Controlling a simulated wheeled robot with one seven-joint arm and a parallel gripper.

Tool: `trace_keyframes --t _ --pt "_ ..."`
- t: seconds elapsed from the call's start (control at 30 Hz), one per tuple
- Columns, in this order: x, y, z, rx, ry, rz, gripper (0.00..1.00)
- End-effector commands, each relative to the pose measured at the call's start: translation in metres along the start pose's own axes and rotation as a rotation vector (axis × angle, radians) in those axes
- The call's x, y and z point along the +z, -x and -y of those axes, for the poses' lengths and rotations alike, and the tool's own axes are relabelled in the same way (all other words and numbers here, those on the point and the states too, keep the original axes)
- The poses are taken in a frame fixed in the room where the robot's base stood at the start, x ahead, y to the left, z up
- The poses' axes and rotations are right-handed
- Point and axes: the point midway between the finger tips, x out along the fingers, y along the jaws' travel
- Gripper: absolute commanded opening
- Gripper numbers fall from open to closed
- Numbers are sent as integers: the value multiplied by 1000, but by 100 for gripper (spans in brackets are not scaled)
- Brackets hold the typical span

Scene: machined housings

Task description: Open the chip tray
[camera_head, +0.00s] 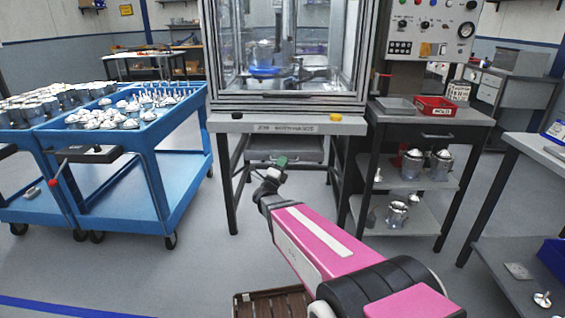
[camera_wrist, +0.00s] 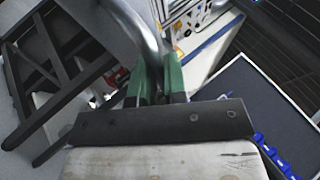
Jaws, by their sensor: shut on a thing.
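The chip tray (camera_head: 305,152) is a grey, shallow tray under the machine's table, between the table legs. My gripper (camera_head: 281,162) reaches up to its front from below, with green fingertips at the tray's front edge. In the wrist view the green fingers of my gripper (camera_wrist: 160,84) are closed together around a curved, shiny metal bar (camera_wrist: 147,35), which looks like the tray's handle. The exact grip point is partly hidden by the fingers and the dark plate. How far the tray is drawn out is hard to tell.
The glass-walled machine (camera_head: 285,45) stands above on its table (camera_head: 335,125). A blue cart (camera_head: 150,135) with metal parts is at left. A side table (camera_head: 430,115) with a red bin (camera_head: 436,106) is at right. A brown slatted crate (camera_head: 275,303) lies low in front.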

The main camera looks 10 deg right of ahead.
Motion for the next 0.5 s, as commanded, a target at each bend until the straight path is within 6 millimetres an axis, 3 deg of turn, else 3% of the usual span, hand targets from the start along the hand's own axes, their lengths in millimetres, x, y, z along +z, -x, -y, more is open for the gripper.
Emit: trace_keyframes --t 0.27,0.3,0.33,0.5 --pt "0 0 -1 2 0 -2 0" --pt "0 0 -1 2 0 -2 26" --pt "0 0 -1 2 0 -1 35" --pt "0 0 -1 1 0 -1 38"
